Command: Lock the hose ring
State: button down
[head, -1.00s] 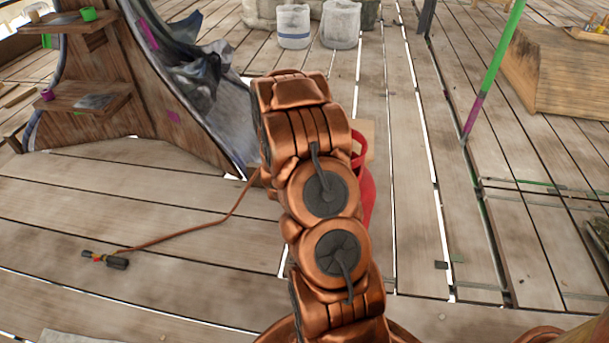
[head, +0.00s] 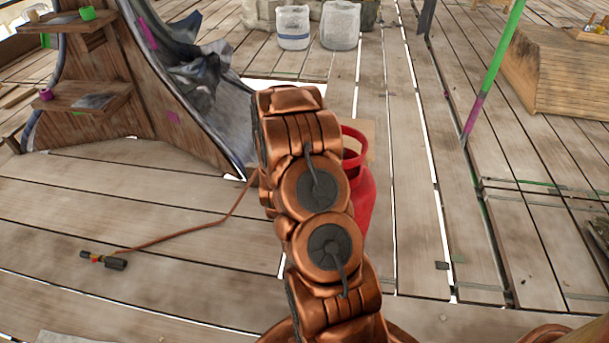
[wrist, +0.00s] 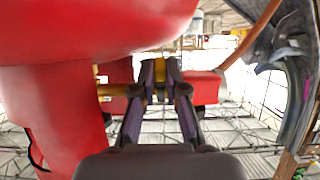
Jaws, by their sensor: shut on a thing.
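A red gas cylinder (head: 364,195) stands on the planks, partly hidden behind my arm in the head view. Its red body (wrist: 100,25) fills the upper left of the wrist view. An orange hose (head: 225,213) runs from behind my arm to a torch (head: 105,260) on the floor; the hose also shows in the wrist view (wrist: 256,33). In the wrist view, my gripper (wrist: 160,72) is shut, its dark fingers close around a small yellow piece, apparently the hose ring (wrist: 160,65). A brass fitting (wrist: 112,90) lies just left of the fingers. The ring's exact position is hard to tell.
A curved wooden structure with shelves (head: 88,97) stands at the left. A green and magenta pole (head: 494,70) and a wooden platform (head: 560,75) are at the right. Two pale buckets (head: 292,27) stand at the back. The planks at front left are mostly clear.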

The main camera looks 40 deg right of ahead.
jog(key=shift+w, duration=0.15)
jog(key=c, duration=1.2)
grip_release()
jog(key=shift+r, duration=0.1)
jog(key=shift+s+a+r+g+y+p, duration=0.1)
jog(key=shift+s+r+g+y+p, duration=0.1)
jog(key=shift+r+g+y+p, duration=0.4)
jog(key=shift+s+r+g+y+p, duration=0.1)
jog(key=shift+r+g+y+p, duration=0.4)
jog(key=shift+y, duration=0.45)
jog(key=shift+r+g+y+p, duration=0.3)
jog(key=shift+g+y+p, duration=0.4)
jog(key=shift+y, duration=0.25)
jog(key=shift+d+r+g+y+p, duration=0.1)
jog(key=shift+r+g+y+p, duration=0.4)
jog(key=shift+y+p, duration=0.2)
jog(key=shift+d+r+g+y+p, duration=0.1)
jog(key=shift+r+g+y+p, duration=0.25)
jog(key=shift+g+y+p, duration=0.35)
jog(key=shift+w+d+r+g+y, duration=0.2)
jog(key=shift+w+r+g+y, duration=0.15)
jog(key=shift+y, duration=0.55)
jog(key=shift+r+y, duration=0.1)
jog(key=shift+y, duration=0.2)
